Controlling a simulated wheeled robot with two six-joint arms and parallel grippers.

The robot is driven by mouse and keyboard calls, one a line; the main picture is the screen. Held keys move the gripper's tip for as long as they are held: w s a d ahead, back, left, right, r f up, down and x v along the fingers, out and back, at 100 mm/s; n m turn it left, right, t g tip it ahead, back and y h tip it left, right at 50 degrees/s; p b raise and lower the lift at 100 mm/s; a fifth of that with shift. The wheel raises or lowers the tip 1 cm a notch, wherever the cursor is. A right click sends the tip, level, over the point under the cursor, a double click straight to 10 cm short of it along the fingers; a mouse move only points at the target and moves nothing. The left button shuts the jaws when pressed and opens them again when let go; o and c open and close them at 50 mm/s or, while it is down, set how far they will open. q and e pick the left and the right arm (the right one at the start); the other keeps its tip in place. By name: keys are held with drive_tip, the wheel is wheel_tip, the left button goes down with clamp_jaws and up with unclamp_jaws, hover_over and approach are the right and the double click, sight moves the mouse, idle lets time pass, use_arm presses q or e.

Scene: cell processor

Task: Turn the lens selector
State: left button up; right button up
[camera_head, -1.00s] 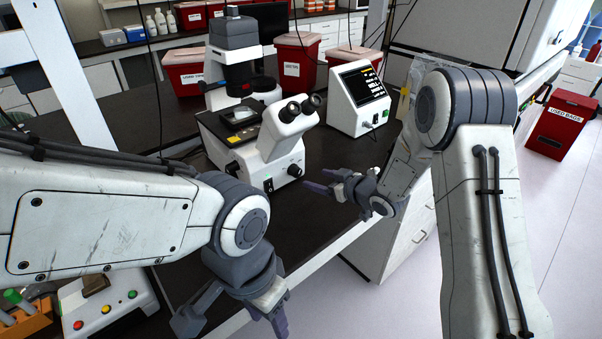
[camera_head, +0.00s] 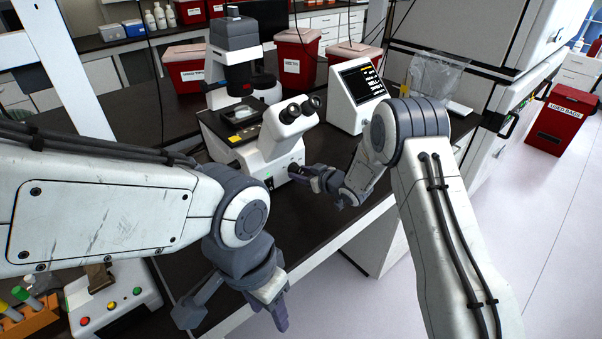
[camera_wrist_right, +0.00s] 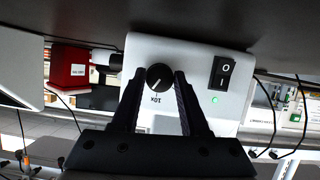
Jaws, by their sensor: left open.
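The microscope (camera_head: 272,150) stands on the dark bench. Its lens selector, a round black knob (camera_wrist_right: 159,77) on the white front panel, shows in the right wrist view with an upside-down "10X" label (camera_wrist_right: 156,99) under it. My right gripper (camera_wrist_right: 160,82) is at the panel, with one finger on each side of the knob. I cannot tell whether the fingers touch it. In the head view my right gripper (camera_head: 298,171) is at the microscope's lower front and hides the knob. My left gripper (camera_head: 232,318) is open and empty in the foreground, away from the microscope.
On the panel beside the knob are a black rocker switch (camera_wrist_right: 222,73) and a lit green light (camera_wrist_right: 214,99). A monitor (camera_head: 357,95) stands right of the microscope. A button box (camera_head: 112,300) and a tube rack (camera_head: 28,318) are at lower left. Red bins (camera_head: 297,62) stand behind.

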clamp_jaws()
drive_tip(key=shift+f+b, duration=0.1)
drive_tip(key=shift+b, duration=0.55)
drive_tip(key=n+t+b, duration=0.1)
drive_tip(key=b, duration=0.4)
drive_tip(key=n+h+b, duration=0.1)
drive_tip(key=n+b, duration=0.1)
drive_tip(key=b, duration=0.3)
drive_tip(key=shift+s+a+f+n+t, duration=0.1)
drive_tip(key=shift+f+n+t, duration=0.1)
drive_tip(key=shift+n+t, duration=0.15)
drive_tip(key=shift+r+n+h+b, duration=0.25)
drive_tip(key=shift+h+b, duration=0.15)
drive_tip(key=shift+b, duration=0.3)
drive_tip(key=o, duration=0.7)
unclamp_jaws()
drive_tip(key=shift+c, duration=0.2)
